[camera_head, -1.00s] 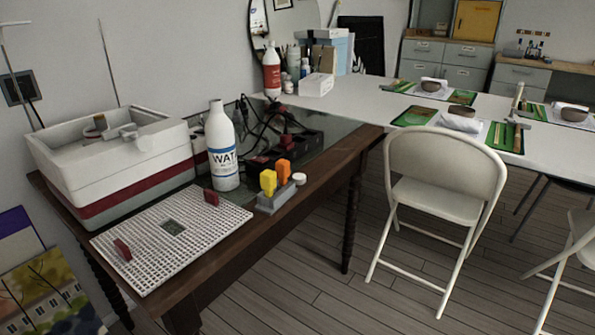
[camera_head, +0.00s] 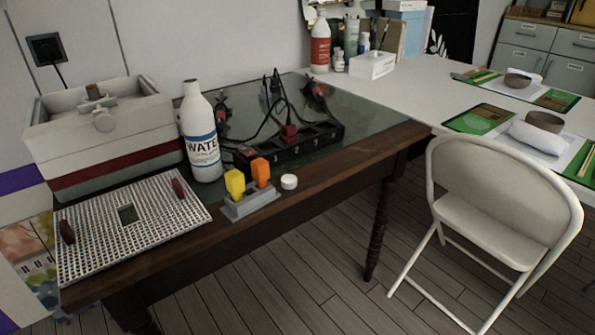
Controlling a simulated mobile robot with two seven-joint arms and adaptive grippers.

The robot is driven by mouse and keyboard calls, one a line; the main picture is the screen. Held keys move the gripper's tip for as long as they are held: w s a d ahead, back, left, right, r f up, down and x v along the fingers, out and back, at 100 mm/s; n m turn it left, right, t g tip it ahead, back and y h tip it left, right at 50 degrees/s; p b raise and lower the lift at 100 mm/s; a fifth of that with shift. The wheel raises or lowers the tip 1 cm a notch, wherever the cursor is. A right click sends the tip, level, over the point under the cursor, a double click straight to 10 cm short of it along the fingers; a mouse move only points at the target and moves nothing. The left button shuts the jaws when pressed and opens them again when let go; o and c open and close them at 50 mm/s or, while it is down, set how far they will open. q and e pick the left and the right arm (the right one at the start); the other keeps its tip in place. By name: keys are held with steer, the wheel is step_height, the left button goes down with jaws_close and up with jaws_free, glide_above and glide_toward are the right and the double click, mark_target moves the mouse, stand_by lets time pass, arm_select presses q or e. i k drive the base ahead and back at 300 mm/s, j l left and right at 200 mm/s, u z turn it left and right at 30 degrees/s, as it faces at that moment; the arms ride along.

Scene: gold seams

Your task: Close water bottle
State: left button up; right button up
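A white water bottle (camera_head: 203,150) with a blue-banded "WATER" label stands upright on the wooden table (camera_head: 300,196), between the white basin and the power strip. Its narrow top looks uncapped, though it is too small to be certain. A small round white cap (camera_head: 289,182) lies on the table to the right of the yellow and orange pieces, apart from the bottle. Neither of my grippers shows in the head view.
A grey holder (camera_head: 250,203) with yellow and orange pieces stands in front of the bottle. A perforated white tray (camera_head: 105,247) lies front left, a white basin (camera_head: 100,125) behind it. A power strip (camera_head: 290,145) with cables is right. A white chair (camera_head: 490,195) stands at right.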

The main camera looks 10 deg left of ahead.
mark_target(196, 113)
steer(key=i+l+u, duration=0.15)
steer(key=l, duration=0.2)
steer(key=i+l+u, duration=0.1)
steer(key=l, duration=0.25)
steer(key=i+l+u, duration=0.15)
steer(key=l, duration=0.25)
steer(key=l+u, duration=0.1)
steer(key=l, duration=0.6)
steer(key=i, duration=0.05)
